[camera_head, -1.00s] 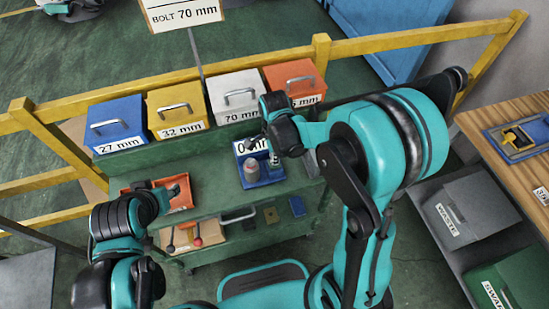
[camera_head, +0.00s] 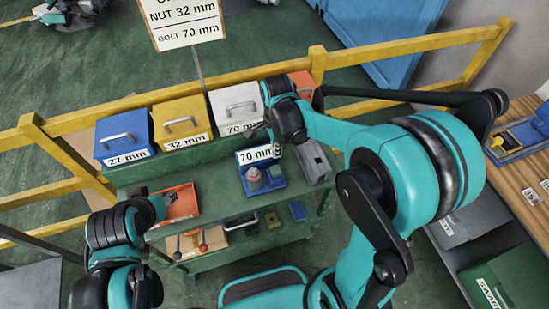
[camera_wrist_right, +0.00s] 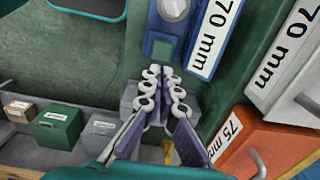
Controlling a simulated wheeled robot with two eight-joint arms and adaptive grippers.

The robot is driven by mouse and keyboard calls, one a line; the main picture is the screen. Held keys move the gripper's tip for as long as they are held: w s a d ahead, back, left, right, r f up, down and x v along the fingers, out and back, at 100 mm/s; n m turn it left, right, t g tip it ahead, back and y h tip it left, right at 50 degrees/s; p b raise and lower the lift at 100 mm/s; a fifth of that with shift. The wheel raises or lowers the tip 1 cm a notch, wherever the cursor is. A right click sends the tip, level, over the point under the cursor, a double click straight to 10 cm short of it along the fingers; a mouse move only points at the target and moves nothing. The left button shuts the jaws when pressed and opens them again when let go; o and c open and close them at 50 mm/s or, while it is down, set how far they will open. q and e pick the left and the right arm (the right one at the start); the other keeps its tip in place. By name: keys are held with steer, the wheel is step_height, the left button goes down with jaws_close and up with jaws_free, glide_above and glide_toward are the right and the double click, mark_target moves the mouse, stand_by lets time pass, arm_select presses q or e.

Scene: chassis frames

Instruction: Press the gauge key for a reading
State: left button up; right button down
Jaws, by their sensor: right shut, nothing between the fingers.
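The blue gauge (camera_head: 268,188) stands on the green cart, and its white display (camera_head: 257,155) reads 70 mm. A grey cylindrical part with a reddish top (camera_head: 253,178) stands on the gauge. In the right wrist view the gauge (camera_wrist_right: 180,48) is at the top, with its 70 mm display (camera_wrist_right: 213,38) beside it. My right gripper (camera_wrist_right: 165,78) is shut and empty, its tips just short of the gauge's near edge. In the head view the right gripper (camera_head: 262,136) is near the display. My left gripper (camera_head: 150,196) is by the orange tray (camera_head: 180,204); its jaw state is unclear.
Blue 27 mm (camera_head: 122,138), yellow 32 mm (camera_head: 182,122) and white 70 mm (camera_head: 236,108) bins stand behind, with an orange 75 mm bin (camera_wrist_right: 255,140). A grey box (camera_head: 314,165) is right of the gauge. A sign (camera_head: 184,22) reads nut 32 mm, bolt 70 mm.

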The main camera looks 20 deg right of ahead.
step_height(320, 180, up, 4)
steer(key=shift+a+f+p, duration=0.1)
steer(key=shift+f+p, duration=0.1)
steer(key=shift+p, duration=0.1)
stand_by(0.7)
steer(key=s+d+f+n+t+b, duration=0.1)
steer(key=s+n+t+b, duration=0.2)
steer(key=n, duration=0.5)
steer(key=s+d+f+n+t+b, duration=0.2)
steer(key=s+n+t+b, duration=0.2)
steer(key=s+n+b, duration=0.2)
steer(key=s+n, duration=0.2)
steer(key=n, duration=0.1)
steer(key=shift+s+n, duration=0.3)
